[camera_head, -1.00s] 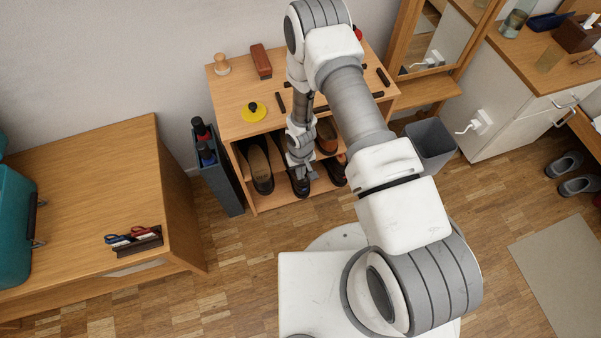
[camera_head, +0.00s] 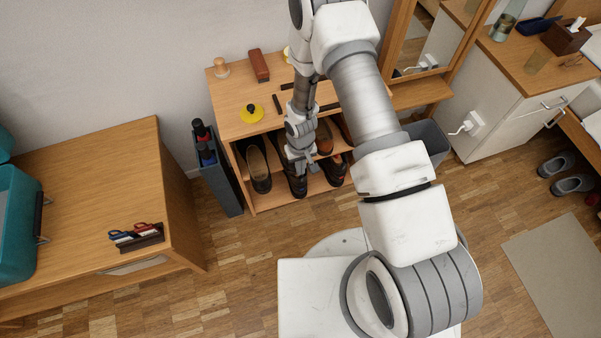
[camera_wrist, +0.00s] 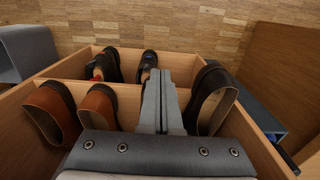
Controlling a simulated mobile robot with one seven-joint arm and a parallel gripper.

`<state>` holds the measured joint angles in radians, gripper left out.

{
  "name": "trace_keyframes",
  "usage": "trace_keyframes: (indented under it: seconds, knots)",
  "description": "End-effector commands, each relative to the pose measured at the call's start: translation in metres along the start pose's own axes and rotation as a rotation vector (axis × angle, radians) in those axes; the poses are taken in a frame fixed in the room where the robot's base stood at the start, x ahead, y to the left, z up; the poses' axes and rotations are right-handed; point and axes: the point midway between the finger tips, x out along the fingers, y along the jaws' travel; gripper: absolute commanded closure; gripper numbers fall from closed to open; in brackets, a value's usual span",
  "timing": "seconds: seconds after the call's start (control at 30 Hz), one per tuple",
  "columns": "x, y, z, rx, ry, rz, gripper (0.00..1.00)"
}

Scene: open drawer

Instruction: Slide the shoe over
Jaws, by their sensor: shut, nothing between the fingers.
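A shoe rack (camera_head: 235,121) holds several shoes on two levels. A dark shoe with a beige lining (camera_head: 258,168) stands at its left; in the wrist view this shoe (camera_wrist: 218,92) is right of the fingers. Brown shoes (camera_head: 323,138) stand to the right, and they show at the left of the wrist view (camera_wrist: 98,106). Dark shoes (camera_head: 334,172) are on the lower level, also in the wrist view (camera_wrist: 107,64). My gripper (camera_head: 300,170) is shut and empty at the rack's open front, between the dark and brown shoes (camera_wrist: 168,72). Any contact is unclear.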

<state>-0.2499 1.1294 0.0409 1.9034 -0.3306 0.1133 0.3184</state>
Motion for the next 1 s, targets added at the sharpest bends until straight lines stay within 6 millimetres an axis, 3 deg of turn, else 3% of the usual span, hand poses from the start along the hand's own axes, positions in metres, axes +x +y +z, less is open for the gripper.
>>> trace_keyframes:
  seconds: [0.17, 0.43, 0.6, 0.87, 1.0]
  knots:
    - [-0.01, -0.001, 0.002, -0.002, 0.004, 0.003, 1.0]
    - [0.022, -0.006, 0.029, -0.004, 0.116, 0.047, 1.0]
    - [0.028, -0.007, 0.042, -0.005, 0.216, 0.038, 1.0]
    - [0.024, -0.011, 0.046, -0.003, 0.286, 0.003, 1.0]
    - [0.035, -0.011, 0.043, -0.004, 0.29, 0.0, 1.0]
